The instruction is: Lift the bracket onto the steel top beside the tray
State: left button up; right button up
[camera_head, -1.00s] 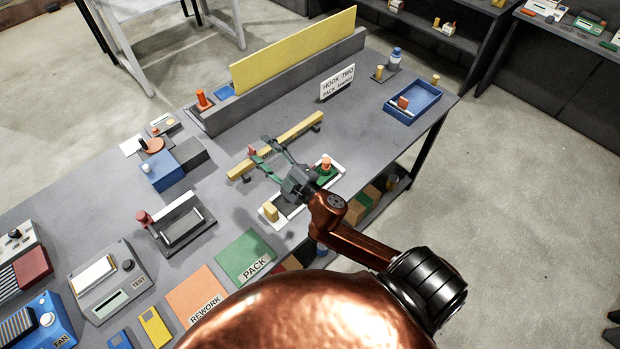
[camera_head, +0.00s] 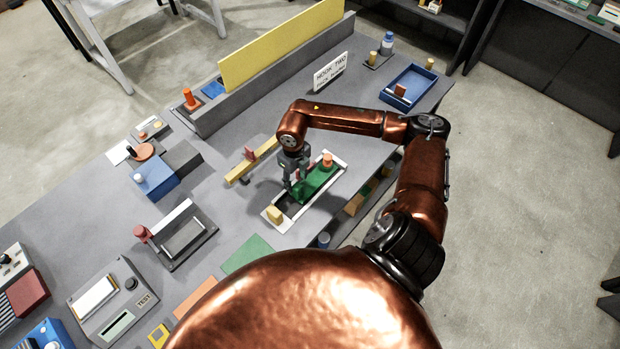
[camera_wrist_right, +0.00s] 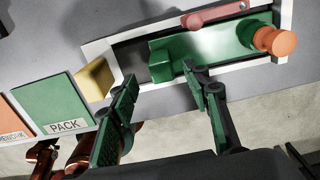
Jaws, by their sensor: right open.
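The bracket seems to be the green L-shaped piece (camera_head: 319,181), which lies in a long white-rimmed tray (camera_head: 337,184) near the table's front edge. In the right wrist view the green piece (camera_wrist_right: 212,48) has a raised block at its left end. An orange knob (camera_head: 327,159) stands at its far end. My right gripper (camera_head: 291,187) points down over the tray at the green piece's near end. In the wrist view its fingers (camera_wrist_right: 160,80) are apart with nothing held; I cannot tell whether they touch the piece. My left gripper is not in view.
A yellow block (camera_head: 275,214) sits at the tray's near end. A yellow bar (camera_head: 240,173) with a red piece lies behind the tray. A green PACK mat (camera_wrist_right: 53,105) is to the left. The grey steel top (camera_head: 235,215) is bare between mat and tray.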

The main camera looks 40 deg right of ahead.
aim_at(297, 186)
jog(key=f+p, duration=0.2)
jog(key=f, duration=0.5)
jog(key=shift+s+p, duration=0.2)
jog(key=shift+p, duration=0.15)
jog(key=shift+d+f, duration=0.1)
jog(key=shift+f, duration=0.2)
jog(key=shift+c, duration=0.2)
grip_shut()
jog(key=shift+r, duration=0.1)
